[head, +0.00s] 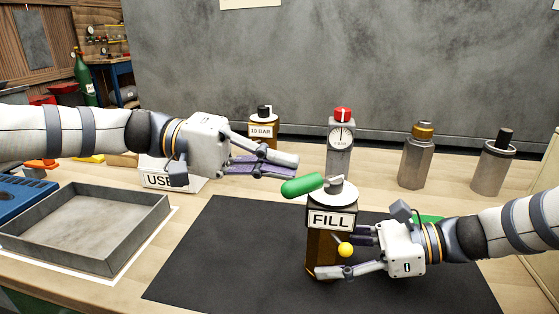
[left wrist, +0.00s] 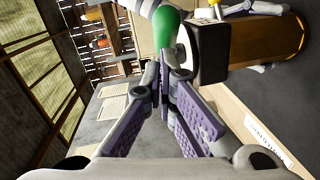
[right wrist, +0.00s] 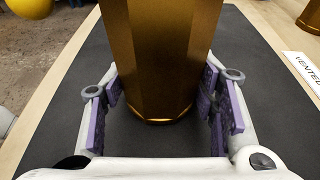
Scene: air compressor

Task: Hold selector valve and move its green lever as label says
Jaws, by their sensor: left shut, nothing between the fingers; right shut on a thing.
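The selector valve (head: 322,255) stands upright on the black mat (head: 230,250), a bronze faceted body with a white FILL label (head: 331,220) on its front. Its green lever (head: 302,186) sticks out to the left from the top. My right gripper (head: 345,255) is shut on the valve's lower body, its fingers on either side in the right wrist view (right wrist: 165,110). My left gripper (head: 297,167) is shut and empty, close behind and above the lever. In the left wrist view the green lever (left wrist: 167,30) lies just beyond the fingertips; whether they touch is unclear.
A grey tray (head: 90,225) is at the left, beside a USE sign (head: 160,181). Behind stand a 10 BAR fitting (head: 262,130), a gauge (head: 341,140) with a red cap and two metal cylinders (head: 417,160) (head: 493,165). The mat's left part is clear.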

